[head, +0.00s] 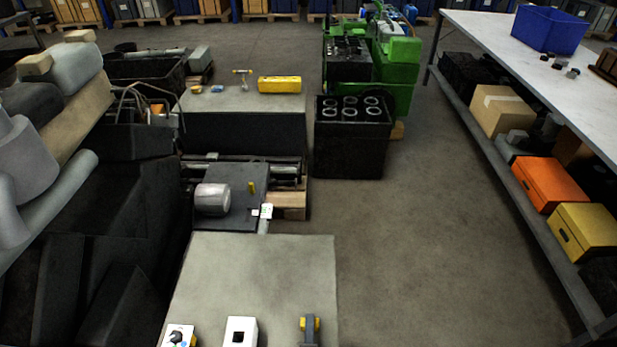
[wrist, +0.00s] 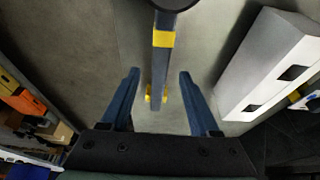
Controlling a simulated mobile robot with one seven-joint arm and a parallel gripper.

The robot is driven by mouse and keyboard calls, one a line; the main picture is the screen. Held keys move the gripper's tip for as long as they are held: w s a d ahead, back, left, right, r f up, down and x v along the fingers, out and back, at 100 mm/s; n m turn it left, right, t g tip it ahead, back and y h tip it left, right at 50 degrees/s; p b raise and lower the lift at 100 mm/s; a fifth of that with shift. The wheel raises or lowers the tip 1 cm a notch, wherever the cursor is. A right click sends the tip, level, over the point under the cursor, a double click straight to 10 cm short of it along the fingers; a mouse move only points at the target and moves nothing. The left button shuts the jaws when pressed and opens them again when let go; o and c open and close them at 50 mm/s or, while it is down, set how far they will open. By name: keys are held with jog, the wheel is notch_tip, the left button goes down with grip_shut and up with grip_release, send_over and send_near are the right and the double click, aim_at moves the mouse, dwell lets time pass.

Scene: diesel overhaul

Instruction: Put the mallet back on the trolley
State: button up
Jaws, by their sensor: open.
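The mallet (wrist: 160,60) shows in the wrist view with a grey handle, a yellow band and a dark head cut off at the top edge. Its handle end, with yellow pieces at both sides, also shows at the bottom of the head view (head: 309,333), over a grey flat top (head: 255,270). My gripper (wrist: 157,75) is open, its two blue fingers apart on either side of the handle end with clear gaps. My gripper is not in the head view. I cannot tell which grey-topped unit is the trolley.
White blocks (head: 241,331) stand left of the mallet. Farther off, a grey-topped unit (head: 225,100) carries a yellow case (head: 280,84) and a T-shaped tool (head: 242,76). A black engine part (head: 350,140) stands beside it. A long bench (head: 480,30) lines the right; the floor between is clear.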

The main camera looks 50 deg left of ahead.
jog(key=v, duration=0.9)
jog(key=shift+r+b, duration=0.3)
jog(key=shift+r, duration=0.05)
jog(key=w+d+r+m+t+y+b, duration=0.15)
jog(key=w+r+t, duration=0.45)
jog(key=w+r, duration=0.6)
jog(key=w+d+r+m+t, duration=0.25)
jog(key=w+r+t, duration=0.25)
jog(key=w+r, duration=0.7)
jog(key=s+d+r+m+t+h, duration=0.1)
jog(key=s+d+r+m+t, duration=0.1)
jog(key=r, duration=1)
jog(key=s+d+r+m+t+h+b, duration=0.1)
jog(key=s+d+r+t, duration=0.4)
jog(key=r, duration=0.7)
jog(key=s+d+r+m+t+h+b, duration=0.1)
jog(key=d+r+t, duration=0.5)
jog(key=r, duration=0.6)
jog(key=shift+s+d+m+h, duration=0.2)
jog(key=shift+s+m+h, duration=0.25)
jog(key=shift+s+m, duration=0.55)
jog(key=shift+s, duration=0.2)
